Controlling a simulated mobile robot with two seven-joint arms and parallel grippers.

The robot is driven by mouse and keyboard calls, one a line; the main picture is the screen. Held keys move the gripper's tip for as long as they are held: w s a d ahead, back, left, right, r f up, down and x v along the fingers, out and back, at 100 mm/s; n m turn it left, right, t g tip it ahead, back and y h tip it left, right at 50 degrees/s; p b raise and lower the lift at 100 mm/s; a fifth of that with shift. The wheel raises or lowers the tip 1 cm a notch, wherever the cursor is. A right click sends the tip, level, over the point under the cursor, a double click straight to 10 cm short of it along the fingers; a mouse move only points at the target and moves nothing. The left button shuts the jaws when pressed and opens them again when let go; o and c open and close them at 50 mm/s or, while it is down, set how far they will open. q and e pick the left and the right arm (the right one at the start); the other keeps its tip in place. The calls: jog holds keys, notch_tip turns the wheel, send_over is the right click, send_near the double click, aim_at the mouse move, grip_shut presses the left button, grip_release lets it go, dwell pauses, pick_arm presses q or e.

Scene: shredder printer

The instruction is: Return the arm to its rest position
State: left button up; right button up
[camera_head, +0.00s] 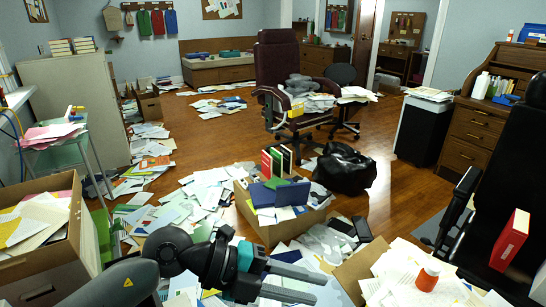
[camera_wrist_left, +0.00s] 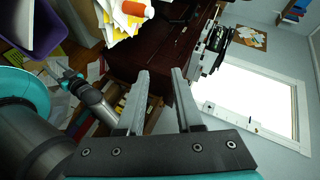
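My left arm (camera_head: 180,260) reaches in from the bottom left in the head view. Its gripper (camera_head: 318,287) points right, with two grey fingers apart and nothing between them. It is in front of the cardboard box of books, over the papers. In the left wrist view, the same gripper (camera_wrist_left: 162,72) has a clear gap between its fingers. Another arm of mine (camera_wrist_left: 95,97) shows at the left of the wrist view; its gripper (camera_wrist_left: 64,76) is too small to tell open or shut.
A box of books (camera_head: 285,233) stands just beyond the left gripper. An open box of papers (camera_head: 45,255) is at the left. A black bag (camera_head: 345,172) lies on the floor. Wooden floor (camera_head: 215,145) is clear farther back.

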pick_arm(q)
notch_tip(320, 180, up, 10)
jog(key=w+d+n+t+h, duration=0.2)
jog(key=n+t+h, duration=0.2)
jog(key=t+h, duration=0.2)
jog(key=w+a+r+n+t+y, duration=0.45)
jog(key=a+n+t, duration=0.25)
jog(key=n+t, duration=0.35)
jog(key=w+a+f+n+y, duration=0.1)
jog(key=a+f+n+y, duration=1.2)
jog(key=f+n+y, duration=0.15)
jog(key=s+a+f+n+g, duration=0.1)
jog(key=s+a+f+g, duration=0.2)
jog(key=s+f+g, duration=1.3)
jog(key=s+a+f+t+p, duration=0.1)
jog(key=s+f, duration=0.1)
jog(key=f, duration=0.8)
jog(key=s+f+t, duration=0.1)
jog(key=s+f, duration=0.2)
jog(key=f, duration=0.7)
jog(key=s+a+f+p, duration=0.1)
jog(key=s+a+f, duration=0.5)
jog(key=s+f, duration=0.5)
notch_tip(320, 180, down, 2)
jog(key=shift+y+p, duration=0.35)
jog(key=shift+y, duration=0.05)
pick_arm(e)
jog(key=s+d, duration=0.3)
jog(key=s, duration=0.2)
jog(key=shift+d+f, duration=0.2)
